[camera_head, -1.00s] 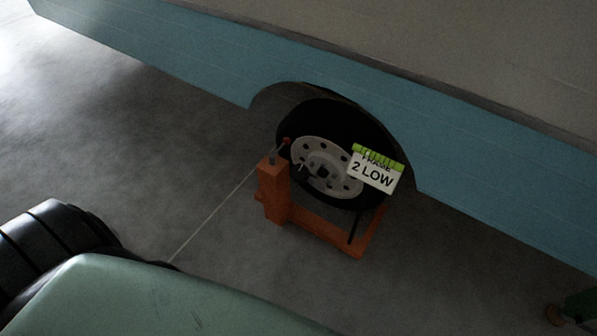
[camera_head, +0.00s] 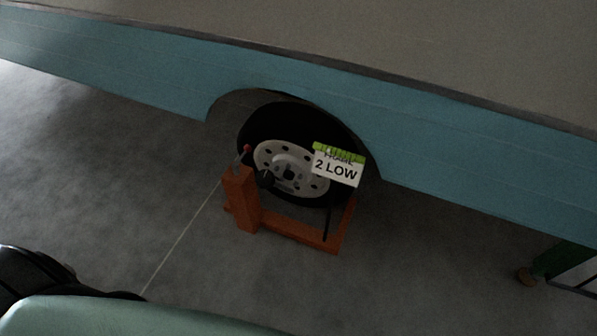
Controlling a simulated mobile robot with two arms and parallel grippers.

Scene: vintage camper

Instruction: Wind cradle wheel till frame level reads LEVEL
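The orange cradle (camera_head: 247,212) stands on the floor around the lower part of the camper's black tyre. A grey wheel disc with dark holes (camera_head: 273,159) faces me inside the tyre. On the cradle's left post is a small crank with a red tip (camera_head: 247,149) and a dark round knob (camera_head: 266,179). The frame level sign (camera_head: 337,172), white with a green top, reads "2 LOW". It is in front of the tyre's right side. Neither of my grippers is in view.
The camper's blue side (camera_head: 450,190) overhangs the wheel, with a wheel arch around the tyre. A green object with a brown foot (camera_head: 528,278) is at the lower right. Grey floor (camera_head: 420,265) in front of the cradle is clear. A thin pale line (camera_head: 180,240) runs along the floor.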

